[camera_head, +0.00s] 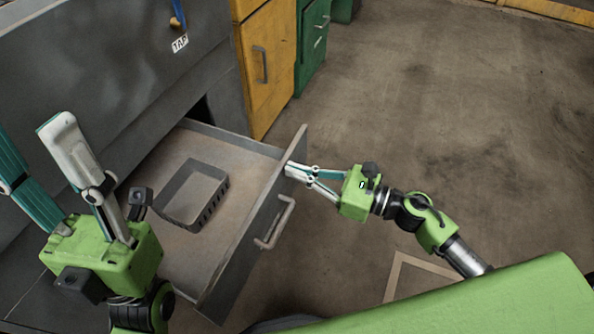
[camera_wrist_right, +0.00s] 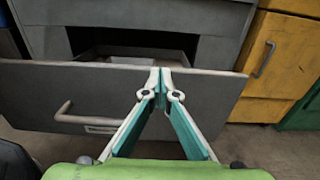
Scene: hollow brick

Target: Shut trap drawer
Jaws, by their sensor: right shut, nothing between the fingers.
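The trap drawer (camera_head: 215,265) is a grey drawer pulled out of the grey cabinet, with a bar handle (camera_head: 275,224) on its front. The drawer front (camera_wrist_right: 215,95) spans the right wrist view, with the handle (camera_wrist_right: 75,118) to the left. My right gripper (camera_head: 287,169) is shut and empty, its fingertips at the drawer front near its far end, right of the handle in the wrist view. They look to be touching the front or very close. My left gripper (camera_head: 55,170) is open, fingers spread and pointing up, left of the drawer.
A dark basket (camera_head: 193,195) lies inside the drawer. The grey cabinet (camera_head: 100,80) carries a TAP label (camera_head: 180,43). A yellow cabinet (camera_head: 268,60) and a green cabinet (camera_head: 312,40) stand beyond it. The floor (camera_head: 450,120) to the right is clear.

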